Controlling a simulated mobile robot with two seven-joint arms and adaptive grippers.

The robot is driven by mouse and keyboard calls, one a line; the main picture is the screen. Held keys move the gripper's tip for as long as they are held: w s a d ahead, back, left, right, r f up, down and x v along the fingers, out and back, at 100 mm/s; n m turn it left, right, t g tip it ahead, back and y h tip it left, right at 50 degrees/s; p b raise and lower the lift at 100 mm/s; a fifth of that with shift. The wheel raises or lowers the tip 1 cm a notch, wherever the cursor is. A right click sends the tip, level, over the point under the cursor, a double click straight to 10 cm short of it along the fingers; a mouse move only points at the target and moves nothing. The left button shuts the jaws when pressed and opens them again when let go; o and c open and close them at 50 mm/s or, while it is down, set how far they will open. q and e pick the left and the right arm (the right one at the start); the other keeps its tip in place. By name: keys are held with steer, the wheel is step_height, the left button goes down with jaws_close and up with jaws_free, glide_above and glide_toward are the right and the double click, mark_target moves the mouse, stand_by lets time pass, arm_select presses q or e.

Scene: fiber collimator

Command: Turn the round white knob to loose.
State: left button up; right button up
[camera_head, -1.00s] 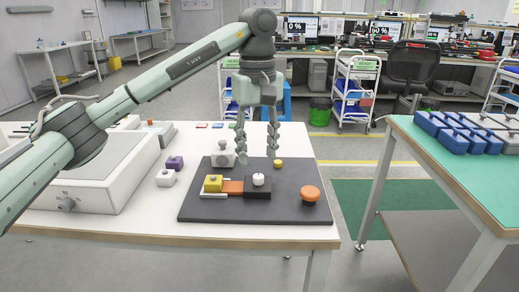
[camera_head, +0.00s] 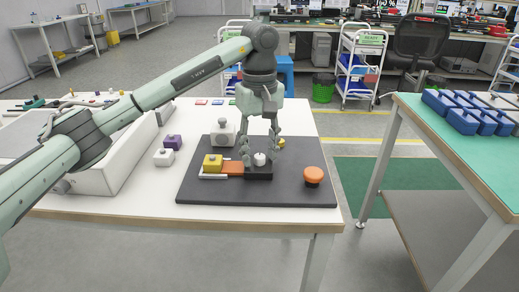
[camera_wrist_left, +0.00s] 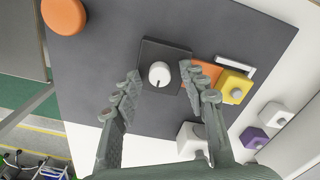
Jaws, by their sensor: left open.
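The round white knob (camera_head: 259,159) sits on a black block (camera_head: 258,174) on the dark board (camera_head: 230,191). In the left wrist view the knob (camera_wrist_left: 159,73) shows a dark mark on its face, near its lower edge. My left gripper (camera_head: 259,160) points down at the knob, its fingers on either side. In the left wrist view the open fingers (camera_wrist_left: 160,85) flank the knob with gaps on both sides, and I see no contact. My right gripper is not in view.
An orange slider and yellow block (camera_head: 212,163) lie just left of the knob. An orange round button (camera_head: 313,175) is at right. A white block with a grey knob (camera_head: 222,134) stands behind. White and purple blocks (camera_head: 173,141) are left of the board.

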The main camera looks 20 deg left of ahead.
arm_select(q)
jaws_close()
